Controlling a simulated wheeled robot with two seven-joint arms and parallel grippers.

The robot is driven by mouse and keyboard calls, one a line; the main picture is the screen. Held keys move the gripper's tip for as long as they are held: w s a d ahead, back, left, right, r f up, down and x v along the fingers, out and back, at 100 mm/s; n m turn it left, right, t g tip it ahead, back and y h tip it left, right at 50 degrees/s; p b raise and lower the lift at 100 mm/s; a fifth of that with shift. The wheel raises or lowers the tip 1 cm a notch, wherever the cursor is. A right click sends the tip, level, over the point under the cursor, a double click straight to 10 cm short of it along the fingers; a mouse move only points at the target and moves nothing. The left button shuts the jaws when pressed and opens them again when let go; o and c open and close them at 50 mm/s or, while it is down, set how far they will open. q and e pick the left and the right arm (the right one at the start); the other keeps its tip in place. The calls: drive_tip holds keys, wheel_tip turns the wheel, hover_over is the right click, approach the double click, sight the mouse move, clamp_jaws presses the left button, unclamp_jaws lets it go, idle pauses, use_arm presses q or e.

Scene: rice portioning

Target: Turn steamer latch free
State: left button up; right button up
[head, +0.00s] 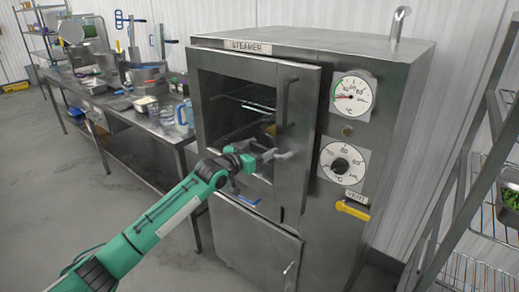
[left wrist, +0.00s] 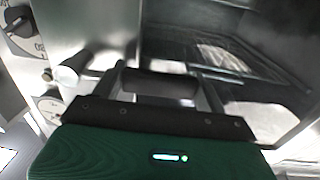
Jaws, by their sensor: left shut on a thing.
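The steamer (head: 345,120) is a tall steel cabinet with a "STEAMER" label on its top edge. The latch (head: 285,155) is a grey bar at the door's lower right. My left gripper (head: 266,156) is shut on the latch, in front of the window. My right gripper is not in view.
An upright door handle (head: 285,102) is just above the latch. Two dials (head: 352,95) and a yellow lever (head: 352,210) are right of the door. A cluttered steel table (head: 130,105) stands left, a wire rack (head: 470,190) right.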

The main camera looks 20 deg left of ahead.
use_arm(q)
drive_tip(key=o, duration=1.4)
drive_tip(key=shift+r, duration=0.1)
drive_tip(key=shift+c, duration=0.2)
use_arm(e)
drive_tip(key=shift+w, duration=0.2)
use_arm(q)
drive_tip(key=shift+s+a, duration=0.1)
drive_tip(key=shift+s, duration=0.15)
drive_tip(key=b+v, duration=0.2)
drive_tip(key=v, duration=1.1)
drive_tip(key=shift+b, duration=0.4)
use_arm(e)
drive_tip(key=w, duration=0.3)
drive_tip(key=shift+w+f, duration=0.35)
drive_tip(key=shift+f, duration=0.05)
use_arm(q)
drive_tip(key=shift+s+a, duration=0.1)
drive_tip(key=shift+s, duration=0.05)
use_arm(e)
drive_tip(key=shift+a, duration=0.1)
